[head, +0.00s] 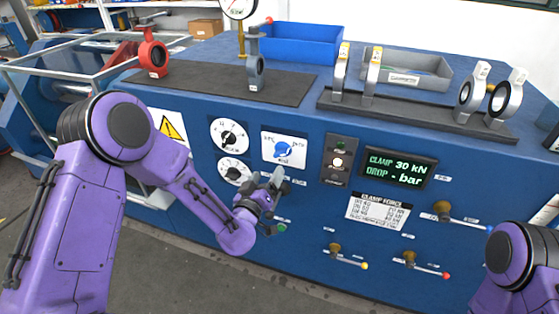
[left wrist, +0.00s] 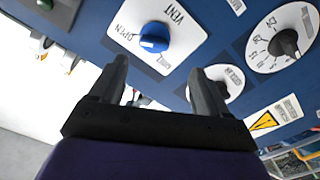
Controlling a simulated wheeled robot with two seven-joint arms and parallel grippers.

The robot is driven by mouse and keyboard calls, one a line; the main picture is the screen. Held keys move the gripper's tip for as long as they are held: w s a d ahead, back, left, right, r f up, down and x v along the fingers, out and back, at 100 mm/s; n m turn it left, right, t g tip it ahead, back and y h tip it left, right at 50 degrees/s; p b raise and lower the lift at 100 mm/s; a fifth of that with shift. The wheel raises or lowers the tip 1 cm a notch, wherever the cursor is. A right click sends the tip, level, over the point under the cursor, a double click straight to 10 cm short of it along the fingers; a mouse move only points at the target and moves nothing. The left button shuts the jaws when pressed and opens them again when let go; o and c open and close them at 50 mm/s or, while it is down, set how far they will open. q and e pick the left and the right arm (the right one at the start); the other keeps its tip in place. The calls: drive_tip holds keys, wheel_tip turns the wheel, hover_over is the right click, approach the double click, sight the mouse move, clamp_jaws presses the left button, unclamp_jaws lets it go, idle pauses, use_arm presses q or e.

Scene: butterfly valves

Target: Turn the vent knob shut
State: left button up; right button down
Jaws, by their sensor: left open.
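The blue vent knob (head: 283,151) sits on a white plate (head: 270,137) on the front of the blue console. In the left wrist view the knob (left wrist: 155,37) is in the middle of the plate (left wrist: 189,38), which reads VENT, OPEN and a less clear word at the lower right. A pale mark shows on the knob's lower side; I cannot tell its exact heading. My left gripper (head: 272,182) is just below and in front of the knob, apart from it. In the left wrist view its fingers (left wrist: 158,72) are spread, with nothing between them. My right gripper is out of view.
Two dials (head: 229,135) are left of the plate. An indicator panel (head: 338,160) and a green display (head: 396,167) are to its right. Lever valves (head: 408,258) stick out lower right. Butterfly valves (head: 153,56) and a blue bin (head: 300,42) stand on top.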

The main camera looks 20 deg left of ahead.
sight(281, 152)
use_arm(q)
drive_tip(key=w+d+p, duration=0.1)
drive_tip(key=w+p, duration=0.1)
drive_tip(key=w, duration=0.7)
drive_tip(key=shift+w+d, duration=0.15)
drive_tip(key=c, duration=1)
